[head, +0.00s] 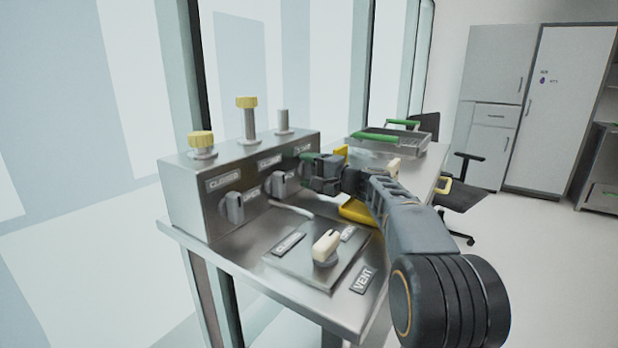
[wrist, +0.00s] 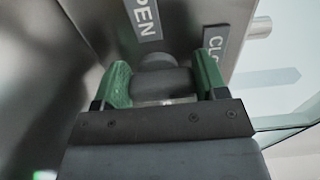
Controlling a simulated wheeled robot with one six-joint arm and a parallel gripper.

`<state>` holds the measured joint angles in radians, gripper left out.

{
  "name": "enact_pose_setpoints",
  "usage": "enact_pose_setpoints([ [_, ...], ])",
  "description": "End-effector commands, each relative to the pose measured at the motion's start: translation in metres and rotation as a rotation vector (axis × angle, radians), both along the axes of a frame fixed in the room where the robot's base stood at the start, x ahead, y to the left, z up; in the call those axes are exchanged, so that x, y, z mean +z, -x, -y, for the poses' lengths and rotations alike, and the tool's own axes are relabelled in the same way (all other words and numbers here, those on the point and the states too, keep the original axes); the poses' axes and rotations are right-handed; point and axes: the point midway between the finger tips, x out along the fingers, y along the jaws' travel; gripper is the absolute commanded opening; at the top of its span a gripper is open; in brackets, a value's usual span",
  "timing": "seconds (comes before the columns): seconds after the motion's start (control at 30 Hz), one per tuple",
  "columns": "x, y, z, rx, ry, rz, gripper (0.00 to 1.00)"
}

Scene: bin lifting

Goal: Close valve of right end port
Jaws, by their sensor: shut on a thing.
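The metal valve box (head: 190,205) stands on the bench, with several dark knobs on its front. The right end port (head: 283,121) is a bare metal stem on top. My gripper (head: 316,172) is at the right end of the box front and hides most of that port's valve. In the wrist view my gripper (wrist: 163,78) has its green fingers on both sides of the dark valve knob (wrist: 158,62) and is shut on it. An OPEN label (wrist: 144,18) is above the knob, and a partly cut-off CLOSED label (wrist: 214,42) is to its right.
The left knob (head: 233,208) and middle knob (head: 279,184) are on the same front. Two yellow-capped ports (head: 202,140) rise from the top. A white-handled vent valve (head: 326,247) is on a plate in front. A metal tray (head: 408,150) with green handles stands behind.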

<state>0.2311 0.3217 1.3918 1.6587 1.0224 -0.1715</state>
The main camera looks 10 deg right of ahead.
Motion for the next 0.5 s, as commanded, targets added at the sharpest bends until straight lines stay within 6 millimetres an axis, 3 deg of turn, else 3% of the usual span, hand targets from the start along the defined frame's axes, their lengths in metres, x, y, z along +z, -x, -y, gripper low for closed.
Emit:
enact_pose_setpoints([
  [0.47,-0.0004,0.0,-0.0003,0.001,0.01,0.008,0.42],
  [0.5,-0.0003,0.0,-0.0003,0.001,0.01,0.008,0.69],
])
